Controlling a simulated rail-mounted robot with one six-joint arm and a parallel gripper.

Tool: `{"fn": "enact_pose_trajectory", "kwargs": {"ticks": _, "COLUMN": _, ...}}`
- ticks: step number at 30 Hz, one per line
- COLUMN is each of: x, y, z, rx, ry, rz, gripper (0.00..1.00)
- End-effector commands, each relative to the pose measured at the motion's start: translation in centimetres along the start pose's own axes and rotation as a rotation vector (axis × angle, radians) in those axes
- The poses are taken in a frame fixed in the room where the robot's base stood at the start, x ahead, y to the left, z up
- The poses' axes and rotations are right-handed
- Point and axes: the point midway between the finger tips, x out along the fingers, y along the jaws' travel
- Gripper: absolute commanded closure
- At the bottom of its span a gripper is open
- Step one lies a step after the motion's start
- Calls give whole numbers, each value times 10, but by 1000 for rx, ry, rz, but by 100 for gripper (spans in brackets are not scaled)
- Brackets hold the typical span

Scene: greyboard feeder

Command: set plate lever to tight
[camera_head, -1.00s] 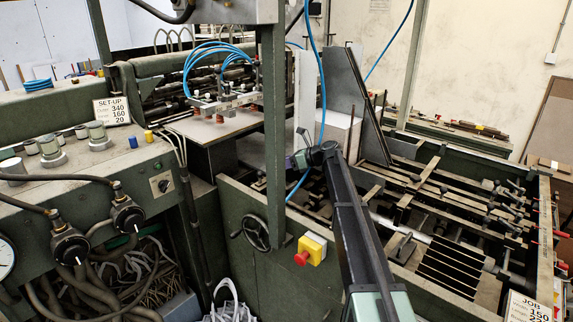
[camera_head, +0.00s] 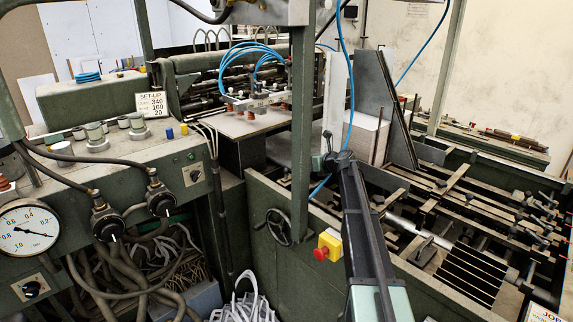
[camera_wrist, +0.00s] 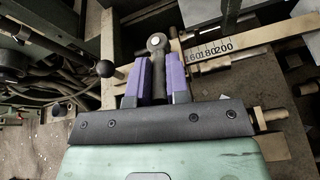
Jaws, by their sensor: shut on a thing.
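In the wrist view my gripper (camera_wrist: 160,66) has its two purple fingers shut on a dark lever (camera_wrist: 157,43), one finger on each side. The lever has a round head with a light bolt in its middle, just beyond the fingertips. A pale scale (camera_wrist: 210,50) marked 160, 180, 200 lies right of it. In the head view my gripper (camera_head: 329,152) is at the far end of my arm, by the near side of the white board stack (camera_head: 366,136). The lever cannot be made out there, and I cannot tell its setting.
A black ball knob (camera_wrist: 105,68) stands left of my fingers. A green frame post (camera_head: 302,120) rises left of my arm. The yellow box with a red button (camera_head: 328,246) and the handwheel (camera_head: 278,227) are on the near panel. Metal bars (camera_head: 460,215) fill the bed at right.

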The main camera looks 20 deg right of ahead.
Motion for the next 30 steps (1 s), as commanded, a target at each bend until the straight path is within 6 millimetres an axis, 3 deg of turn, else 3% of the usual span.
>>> {"fn": "enact_pose_trajectory", "kwargs": {"ticks": 6, "x": 2, "y": 2, "z": 0, "rx": 0, "ry": 0, "rz": 5, "gripper": 100}}
{"fn": "enact_pose_trajectory", "kwargs": {"ticks": 7, "x": 2, "y": 2, "z": 0, "rx": 0, "ry": 0, "rz": 5, "gripper": 81}}
{"fn": "enact_pose_trajectory", "kwargs": {"ticks": 12, "x": 2, "y": 3, "z": 0, "rx": -1, "ry": 1, "rz": 6, "gripper": 59}}
{"fn": "enact_pose_trajectory", "kwargs": {"ticks": 22, "x": -7, "y": 3, "z": 2, "rx": -1, "ry": 0, "rz": 5, "gripper": 59}}
{"fn": "enact_pose_trajectory", "kwargs": {"ticks": 30, "x": -73, "y": 5, "z": 4, "rx": 0, "ry": 0, "rz": 4, "gripper": 59}}
